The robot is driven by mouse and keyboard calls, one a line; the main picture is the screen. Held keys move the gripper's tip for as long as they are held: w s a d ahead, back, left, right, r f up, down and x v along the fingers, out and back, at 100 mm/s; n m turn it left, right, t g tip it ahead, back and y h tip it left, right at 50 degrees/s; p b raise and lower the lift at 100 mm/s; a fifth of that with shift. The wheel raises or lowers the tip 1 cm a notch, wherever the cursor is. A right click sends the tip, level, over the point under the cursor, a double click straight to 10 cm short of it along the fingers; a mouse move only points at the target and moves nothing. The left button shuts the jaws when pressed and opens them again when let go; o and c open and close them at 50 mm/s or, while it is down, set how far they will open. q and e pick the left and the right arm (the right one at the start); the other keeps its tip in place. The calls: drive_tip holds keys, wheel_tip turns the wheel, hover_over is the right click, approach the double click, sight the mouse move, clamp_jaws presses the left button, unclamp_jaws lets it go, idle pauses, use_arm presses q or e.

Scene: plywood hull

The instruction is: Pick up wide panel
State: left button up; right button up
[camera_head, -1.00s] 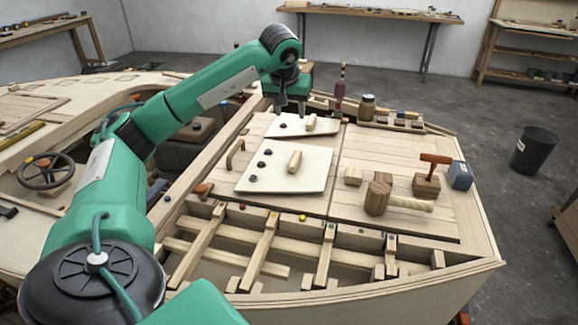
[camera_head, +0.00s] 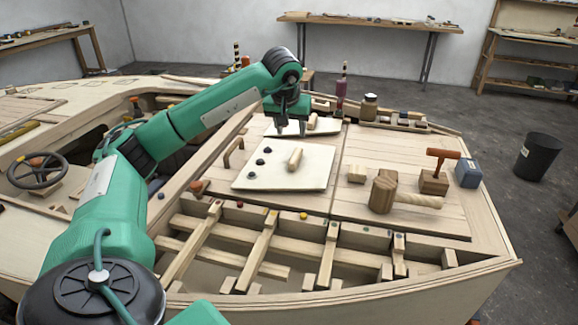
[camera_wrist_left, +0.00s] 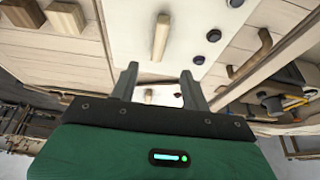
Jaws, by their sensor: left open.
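Two pale panels lie flat on the plank deck, each with a wooden grip bar and dark round knobs. The nearer, larger one, the wide panel by its size (camera_head: 311,180), has its grip bar (camera_head: 295,159) standing up near its middle. The smaller panel (camera_head: 327,128) lies just behind it, partly hidden by my gripper. My left gripper (camera_head: 290,131) is open and empty, fingers down near the gap between the panels. In the left wrist view, the wide panel (camera_wrist_left: 185,22) lies beyond my fingertips, and the smaller panel shows between my fingers.
A mallet (camera_head: 383,195), wooden blocks (camera_head: 356,174) and a blue box (camera_head: 468,174) stand right of the panels. A bottle (camera_head: 341,98) and a jar (camera_head: 369,108) stand behind. A curved handle (camera_head: 233,152) rises at left. Open frame bays (camera_head: 270,255) lie in front.

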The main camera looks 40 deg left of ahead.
use_arm(q)
hover_over(296, 155)
drive_tip(key=s+d, duration=0.1)
drive_tip(key=s, duration=0.2)
wheel_tip(296, 155, down, 6)
drive_tip(key=shift+w+d+f, duration=0.1)
drive_tip(key=shift+w+f, duration=0.05)
drive_tip(key=x, duration=0.3)
drive_tip(key=b+x, duration=0.1)
drive_tip(key=shift+w+f, duration=0.15)
drive_tip(key=shift+w, duration=0.2)
drive_tip(key=shift+w+a+f, duration=0.2)
drive_tip(key=shift+a+f, duration=0.05)
drive_tip(key=shift+f, duration=0.1)
drive_tip(key=c, duration=0.9)
drive_tip(key=shift+r, duration=0.1)
clamp_jaws()
use_arm(e)
drive_tip(key=shift+v, duration=1.1)
